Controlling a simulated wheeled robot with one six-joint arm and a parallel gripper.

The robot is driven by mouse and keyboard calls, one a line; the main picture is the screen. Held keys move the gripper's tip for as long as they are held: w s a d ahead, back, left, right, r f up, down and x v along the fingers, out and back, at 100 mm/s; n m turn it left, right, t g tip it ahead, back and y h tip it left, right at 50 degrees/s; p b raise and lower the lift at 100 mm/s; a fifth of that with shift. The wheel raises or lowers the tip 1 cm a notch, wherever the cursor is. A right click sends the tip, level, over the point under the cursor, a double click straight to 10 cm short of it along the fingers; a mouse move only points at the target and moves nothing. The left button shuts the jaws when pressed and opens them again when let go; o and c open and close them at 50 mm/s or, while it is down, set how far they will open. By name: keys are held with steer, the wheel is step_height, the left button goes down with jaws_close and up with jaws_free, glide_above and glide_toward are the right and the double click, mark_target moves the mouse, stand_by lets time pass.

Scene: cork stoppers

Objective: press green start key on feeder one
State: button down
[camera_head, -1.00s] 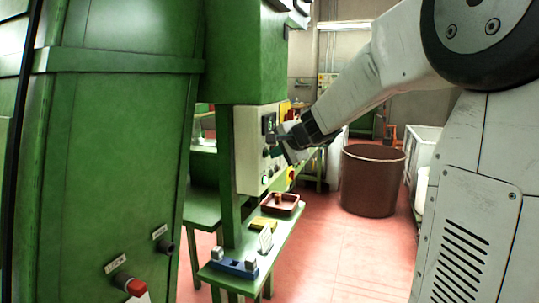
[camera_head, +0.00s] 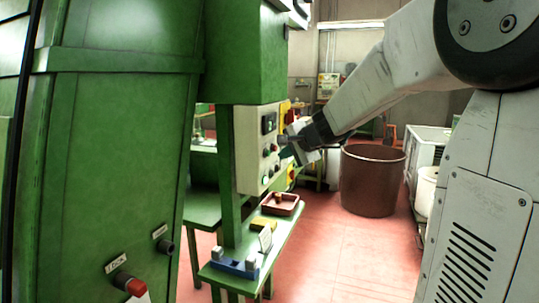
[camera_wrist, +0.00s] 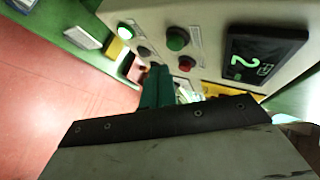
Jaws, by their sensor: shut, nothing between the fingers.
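The cream control panel (camera_head: 247,160) hangs on the green machine, with a dark display (camera_head: 269,123) near its top. In the wrist view the display (camera_wrist: 262,57) shows a green "2". Beside it are a green key (camera_wrist: 177,38) and a red key (camera_wrist: 186,63). Dark knobs (camera_wrist: 144,52) and a lit greenish-white lamp (camera_wrist: 125,30) sit farther left. My gripper (camera_head: 285,153) is at the right side of the panel, its green fingers (camera_wrist: 157,72) shut and empty. In the wrist view the fingertips lie below the green key, apart from it. Labels are unreadable.
Below the panel is a green bench (camera_head: 230,277) with a reddish-brown tray (camera_head: 291,208), a yellow item (camera_head: 263,223) and a blue fixture (camera_head: 228,267). A brown bin (camera_head: 372,185) stands on the red floor behind. A red knob (camera_head: 137,287) juts from the near green housing.

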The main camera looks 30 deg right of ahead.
steer(key=s+d, duration=0.2)
steer(key=s, duration=0.1)
steer(key=shift+s+d, duration=0.1)
steer(key=shift+d, duration=0.1)
stand_by(0.8)
steer(key=s+a+f+n+g+y, duration=0.3)
steer(key=s+a+f+n+g, duration=0.35)
steer(key=s+a, duration=0.65)
steer(key=s+a+f+n+g+h, duration=0.1)
steer(key=s+a+n+g+h, duration=0.1)
steer(key=s, duration=0.8)
steer(key=s+a+f+n+g+h, duration=0.1)
steer(key=s+a+f+n+g, duration=0.1)
steer(key=s+a+n, duration=0.2)
steer(key=s+n, duration=0.3)
steer(key=s, duration=0.2)
steer(key=shift+s+a+h, duration=0.35)
steer(key=shift+s+h, duration=0.05)
